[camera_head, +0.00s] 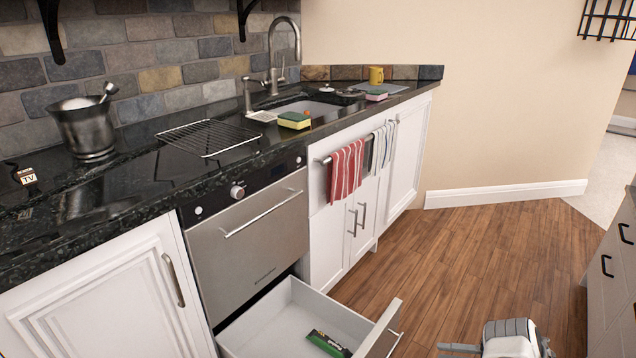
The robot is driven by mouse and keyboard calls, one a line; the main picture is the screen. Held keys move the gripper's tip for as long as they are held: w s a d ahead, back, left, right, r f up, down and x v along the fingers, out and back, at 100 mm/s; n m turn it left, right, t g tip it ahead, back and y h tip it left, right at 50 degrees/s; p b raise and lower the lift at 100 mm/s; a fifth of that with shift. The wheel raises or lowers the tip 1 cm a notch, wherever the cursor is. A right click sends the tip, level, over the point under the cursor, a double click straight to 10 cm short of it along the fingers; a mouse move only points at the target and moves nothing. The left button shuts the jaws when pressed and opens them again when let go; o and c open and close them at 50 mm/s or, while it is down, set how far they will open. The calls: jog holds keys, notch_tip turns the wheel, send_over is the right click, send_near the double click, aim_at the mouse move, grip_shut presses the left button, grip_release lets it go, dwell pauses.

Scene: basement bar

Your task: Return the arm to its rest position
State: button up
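Part of my arm (512,342), white with a ribbed grey top, shows at the bottom edge, right of centre, above the wooden floor. A small dark piece juts out to its left; I cannot tell if it is a finger of my gripper. The rest of the arm is cut off by the frame. No held object shows. The arm part is to the right of an open drawer (262,326), with a visible gap between them. A green packet (328,344) lies inside the drawer.
The drawer juts out below a steel oven (255,235). Striped towels (347,170) hang by the sink cabinet. The black counter (140,150) carries a metal bucket (85,128), wire rack (208,137) and sponges. Grey drawers (612,255) stand at right. The wooden floor (470,260) between is clear.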

jog(key=w+d+r+m+t+h, duration=0.3)
jog(key=w+d+r+t+h, duration=0.1)
jog(key=w+r, duration=0.65)
jog(key=w+d+r+m+t+h, duration=0.35)
jog(key=w+r, duration=0.55)
jog(key=r, duration=0.3)
notch_tip(320, 180, up, 21)
jog(key=m+t+h, duration=0.1)
jog(key=m+h, duration=0.8)
jog(key=m, duration=0.1)
jog(key=s+a+r+m+g+h, duration=0.2)
jog(key=s+a+r+m+g, duration=0.2)
jog(key=s+a+r+m, duration=0.75)
jog(key=s+a+f+m+g+y, duration=0.1)
jog(key=s+a+f+g+y, duration=0.15)
jog(key=s+a, duration=0.55)
jog(key=s+a+f+m+g+y, duration=0.1)
jog(key=s+a+f, duration=0.35)
jog(key=s, duration=0.75)
jog(key=s+a+f+m+g+y, duration=0.1)
jog(key=s+a+f, duration=0.1)
jog(key=s+a, duration=0.65)
notch_tip(320, 180, up, 26)
jog(key=s+d+p, duration=0.1)
jog(key=s+p, duration=0.1)
jog(key=p, duration=2.4)
jog(key=shift+s+g+p, duration=0.35)
jog(key=shift+g, duration=0.05)
jog(key=shift+f, duration=0.1)
